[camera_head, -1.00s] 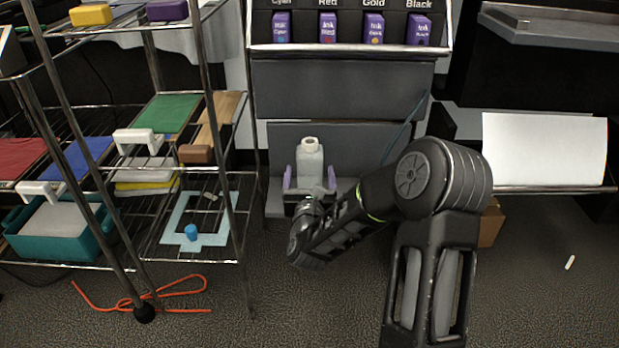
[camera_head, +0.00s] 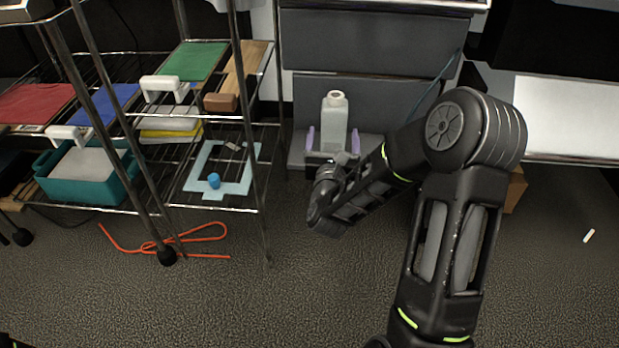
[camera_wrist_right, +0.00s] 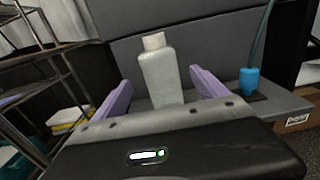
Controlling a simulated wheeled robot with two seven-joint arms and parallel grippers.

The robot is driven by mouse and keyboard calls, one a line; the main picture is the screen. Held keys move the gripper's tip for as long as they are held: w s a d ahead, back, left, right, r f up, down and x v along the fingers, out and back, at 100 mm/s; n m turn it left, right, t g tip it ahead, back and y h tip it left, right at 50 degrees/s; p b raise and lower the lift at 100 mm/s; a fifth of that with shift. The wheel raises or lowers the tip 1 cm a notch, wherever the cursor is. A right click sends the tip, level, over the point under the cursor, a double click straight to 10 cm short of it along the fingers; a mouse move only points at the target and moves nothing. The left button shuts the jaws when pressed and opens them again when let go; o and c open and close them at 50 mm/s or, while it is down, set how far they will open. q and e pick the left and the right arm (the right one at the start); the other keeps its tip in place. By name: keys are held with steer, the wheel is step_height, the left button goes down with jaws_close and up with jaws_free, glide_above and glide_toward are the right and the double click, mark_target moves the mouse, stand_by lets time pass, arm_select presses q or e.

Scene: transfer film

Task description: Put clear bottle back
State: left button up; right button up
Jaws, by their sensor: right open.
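The clear bottle (camera_head: 334,125) is whitish and translucent with a pale cap. It stands upright on the grey ledge (camera_head: 296,150) in front of the dark grey machine. My right gripper (camera_head: 333,143) is open, with one purple finger on each side of the bottle, apart from it as far as I can see. In the right wrist view the bottle (camera_wrist_right: 160,76) stands between the two spread fingers (camera_wrist_right: 160,92), and its lower end is hidden by the gripper body. My left gripper is not in view.
A wire rack (camera_head: 230,208) at left holds coloured screens, a teal bin (camera_head: 88,186) and a light blue frame (camera_head: 235,187). An orange cord (camera_head: 195,240) lies on the floor.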

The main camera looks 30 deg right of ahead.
steer(key=s+a+f+n+g+y, duration=0.2)
steer(key=a+f+n+y, duration=0.3)
steer(key=a+f+n, duration=0.65)
steer(key=s+a+f+n+g+y, duration=0.3)
steer(key=a+f+n+y, duration=0.3)
steer(key=a+f+n, duration=0.6)
steer(key=s+a+f+n+g+y, duration=0.1)
steer(key=s+a+f+n+g, duration=0.1)
steer(key=s+n, duration=0.3)
steer(key=s+a+f+n+g+y, duration=0.1)
steer(key=s+a+f+n+g, duration=0.2)
steer(key=s+a+f+n, duration=0.2)
steer(key=s+a+f+n+g+y+p, duration=0.1)
steer(key=s+a+f+n+g, duration=0.1)
steer(key=s+n, duration=0.5)
steer(key=shift+s+a+f+g+y, duration=0.3)
steer(key=shift+s+a+f, duration=0.6)
steer(key=shift+s+f, duration=0.05)
steer(key=shift+n, duration=0.25)
steer(key=shift+c, duration=0.3)
